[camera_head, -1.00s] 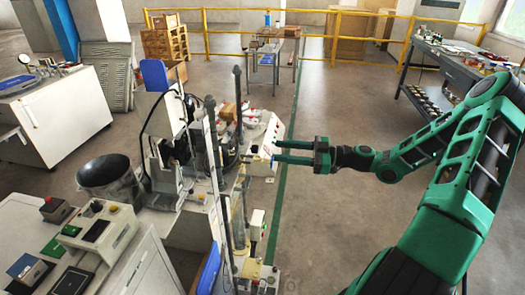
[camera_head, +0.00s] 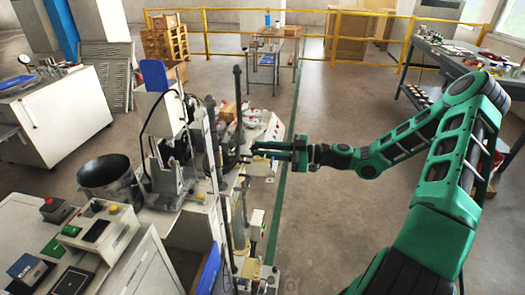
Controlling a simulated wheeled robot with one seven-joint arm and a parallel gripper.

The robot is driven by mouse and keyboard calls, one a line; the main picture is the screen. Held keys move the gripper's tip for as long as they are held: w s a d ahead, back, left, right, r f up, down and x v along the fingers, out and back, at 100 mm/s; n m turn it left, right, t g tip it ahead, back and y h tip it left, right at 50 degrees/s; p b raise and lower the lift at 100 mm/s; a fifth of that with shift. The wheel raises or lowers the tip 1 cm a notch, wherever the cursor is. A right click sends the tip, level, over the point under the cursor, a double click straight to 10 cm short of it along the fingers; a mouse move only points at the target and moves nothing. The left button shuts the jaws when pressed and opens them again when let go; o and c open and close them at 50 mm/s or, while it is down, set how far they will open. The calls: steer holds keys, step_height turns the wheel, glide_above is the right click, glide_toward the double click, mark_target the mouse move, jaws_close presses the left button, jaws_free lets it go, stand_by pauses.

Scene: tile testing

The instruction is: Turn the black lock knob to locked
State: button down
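The machine's white housing (camera_head: 262,131) carries several red and dark fittings and stands left of my arm. My gripper (camera_head: 252,150) points left, with its fingertips over or against this housing's front side. Two green fingers show with a narrow gap between them. I cannot tell whether they touch or hold anything. I cannot pick out the black lock knob for certain; small dark parts lie around the fingertips, and the fingers may cover it.
A tall machine frame with a dark column (camera_head: 238,105) stands just left of the fingertips. A white box (camera_head: 257,224) stands lower on the machine. A dark bucket (camera_head: 106,176) is at left. Open floor (camera_head: 340,225) lies right of the machine. A yellow railing (camera_head: 330,38) runs behind.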

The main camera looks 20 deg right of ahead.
steer(key=c, duration=2.5)
jaws_free()
steer(key=shift+m, duration=0.4)
steer(key=shift+c, duration=0.2)
steer(key=m, duration=1.7)
steer(key=shift+w+d+f+t, duration=0.15)
steer(key=shift+t, duration=0.25)
steer(key=shift+m, duration=0.4)
steer(key=o, duration=1.1)
steer(key=shift+c, duration=0.2)
steer(key=v, duration=1)
steer(key=shift+d, duration=0.35)
